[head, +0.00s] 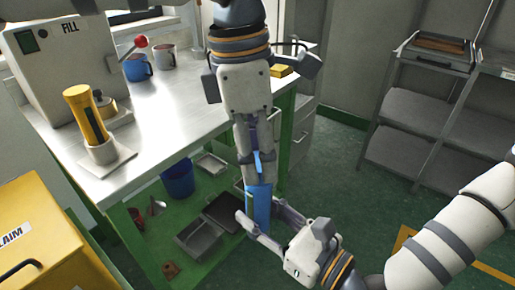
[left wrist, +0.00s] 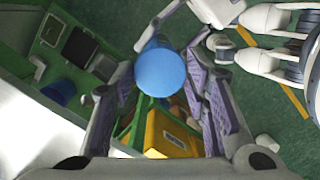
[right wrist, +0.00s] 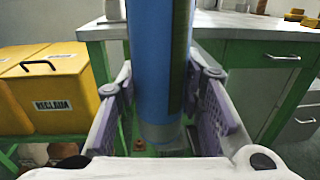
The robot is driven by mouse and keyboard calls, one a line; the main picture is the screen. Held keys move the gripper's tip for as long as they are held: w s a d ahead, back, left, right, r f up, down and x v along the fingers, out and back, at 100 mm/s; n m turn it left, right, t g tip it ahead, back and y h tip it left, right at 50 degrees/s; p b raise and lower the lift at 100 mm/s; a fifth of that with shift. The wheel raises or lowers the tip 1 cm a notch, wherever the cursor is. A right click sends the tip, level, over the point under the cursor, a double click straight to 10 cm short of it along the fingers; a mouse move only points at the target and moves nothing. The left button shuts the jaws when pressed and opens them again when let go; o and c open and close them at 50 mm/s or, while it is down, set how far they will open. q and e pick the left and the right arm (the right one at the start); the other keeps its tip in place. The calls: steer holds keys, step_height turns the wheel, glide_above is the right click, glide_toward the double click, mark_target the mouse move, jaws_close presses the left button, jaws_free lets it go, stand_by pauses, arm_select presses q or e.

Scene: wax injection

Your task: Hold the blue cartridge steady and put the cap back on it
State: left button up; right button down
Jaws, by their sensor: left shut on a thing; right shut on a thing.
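The blue cartridge (head: 258,207) stands upright in the air beside the bench. My right gripper (head: 261,220) is shut around its lower body. The right wrist view shows the cartridge (right wrist: 160,65) between the fingers, its paler lower end just below them. My left gripper (head: 258,178) points down from above, over the cartridge and in line with it. It is shut on a blue piece at the upper end, which I take for the cap; its round flat top (left wrist: 162,70) shows in the left wrist view. The fingers hide the joint, so I cannot tell whether the cap is seated.
A steel bench (head: 150,118) carries a FILL machine (head: 70,70), a yellow cartridge (head: 86,112) in a stand, and mugs. Trays and a blue bin (head: 178,180) sit on its lower shelf. A yellow box (head: 45,235) is at front left, shelving (head: 420,110) at right. Open floor lies between.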

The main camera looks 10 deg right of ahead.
arm_select(q)
steer(key=shift+f, duration=0.6)
